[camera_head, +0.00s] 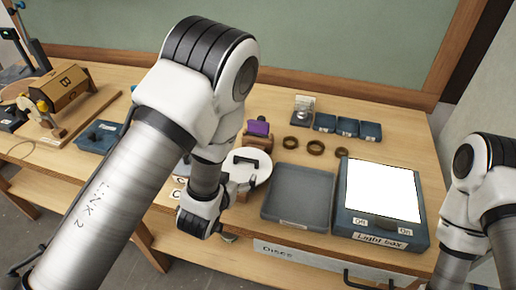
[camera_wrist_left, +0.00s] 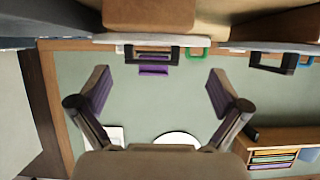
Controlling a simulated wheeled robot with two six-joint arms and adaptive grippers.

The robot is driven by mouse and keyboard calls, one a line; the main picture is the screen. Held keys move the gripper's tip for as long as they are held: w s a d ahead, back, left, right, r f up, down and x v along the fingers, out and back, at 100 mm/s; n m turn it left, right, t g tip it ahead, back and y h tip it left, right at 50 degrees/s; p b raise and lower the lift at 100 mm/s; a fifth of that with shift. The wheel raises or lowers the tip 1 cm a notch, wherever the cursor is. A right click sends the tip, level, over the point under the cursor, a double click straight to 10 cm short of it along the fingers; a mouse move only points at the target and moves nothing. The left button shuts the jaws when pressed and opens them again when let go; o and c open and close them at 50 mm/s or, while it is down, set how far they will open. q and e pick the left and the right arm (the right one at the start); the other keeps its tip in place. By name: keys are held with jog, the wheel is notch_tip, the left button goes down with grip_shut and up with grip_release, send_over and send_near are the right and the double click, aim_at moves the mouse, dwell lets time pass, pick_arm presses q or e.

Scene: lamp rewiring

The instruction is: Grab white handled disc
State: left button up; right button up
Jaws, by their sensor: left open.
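In the left wrist view, which looks upside down, a white plate edge with a black handle (camera_wrist_left: 152,54) is at the top centre, probably this disc. My left gripper (camera_wrist_left: 159,80) is open and empty, its purple-padded fingers spread apart and the handle ahead between them. In the head view the left gripper is mostly hidden behind my wrist, close to the disc's near side. My right gripper is out of view; only its arm shows.
A grey tray (camera_head: 298,196) and a lit light box (camera_head: 383,190) stand right of the disc. A purple item on a wooden block (camera_head: 258,130) is behind it. Brown rings (camera_head: 316,147) and small blue bins (camera_head: 347,127) lie further back. A drawer (camera_head: 300,254) is below.

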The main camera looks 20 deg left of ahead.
aim_at(245, 162)
pick_arm(q)
jog(key=shift+w+d+r+t, duration=0.15)
jog(key=shift+w+d+r, duration=0.05)
jog(key=shift+w+r, duration=0.2)
jog(key=shift+w+d+r+t, duration=0.15)
jog(key=shift+w+r, duration=0.1)
jog(key=shift+w, duration=0.25)
jog(key=shift+w+d+p, duration=0.1)
jog(key=shift+w+p, duration=0.1)
jog(key=shift+p, duration=0.15)
jog(key=p+x, duration=0.2)
jog(key=shift+w+f, duration=0.15)
jog(key=shift+w, duration=0.15)
jog(key=x, duration=0.3)
jog(key=shift+s+d+f, duration=0.1)
jog(key=shift+d+f, duration=0.05)
jog(key=shift+f, duration=0.1)
jog(key=shift+s+r, duration=0.1)
jog(key=shift+s, duration=0.15)
jog(key=c, duration=0.5)
jog(key=shift+r, duration=0.1)
jog(key=c, duration=0.5)
jog(key=shift+c, duration=1)
